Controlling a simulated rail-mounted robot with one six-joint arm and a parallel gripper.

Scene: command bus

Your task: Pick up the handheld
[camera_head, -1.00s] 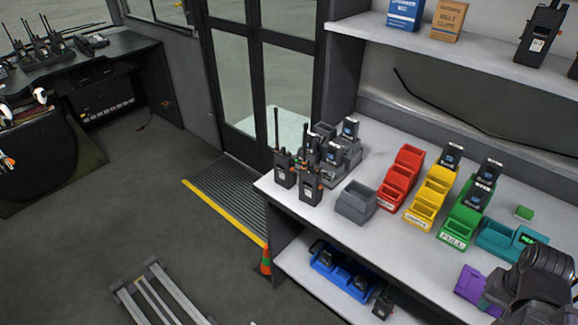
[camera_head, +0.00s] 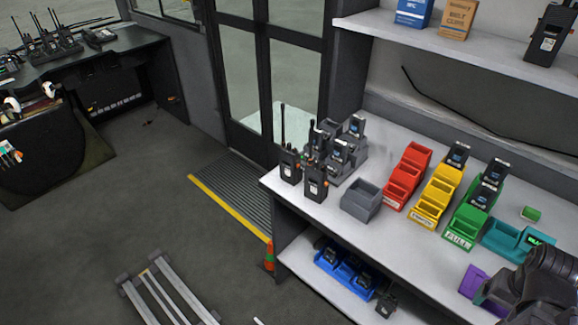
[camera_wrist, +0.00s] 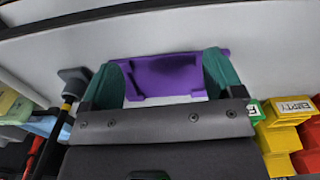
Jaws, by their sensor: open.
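Several black handheld radios are in the head view. Two upright ones, a left one (camera_head: 290,166) and a right one (camera_head: 316,182), stand at the bench's near left corner. More radios stand in grey holders (camera_head: 350,150) behind them, and others in the yellow bins (camera_head: 437,192) and green bins (camera_head: 467,222). I cannot tell which one the task names. My gripper (camera_wrist: 167,76) is open in the wrist view, its teal fingers apart and no radio between them. A purple holder (camera_wrist: 165,76) shows between the fingers; it also stands at the bench's right front in the head view (camera_head: 470,281).
Red bins (camera_head: 407,177), an empty grey bin (camera_head: 360,199) and a teal holder (camera_head: 502,239) stand on the white bench (camera_head: 400,248). A blue tray (camera_head: 345,272) with radios is on the lower shelf. An upper shelf (camera_head: 480,55) overhangs the back.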

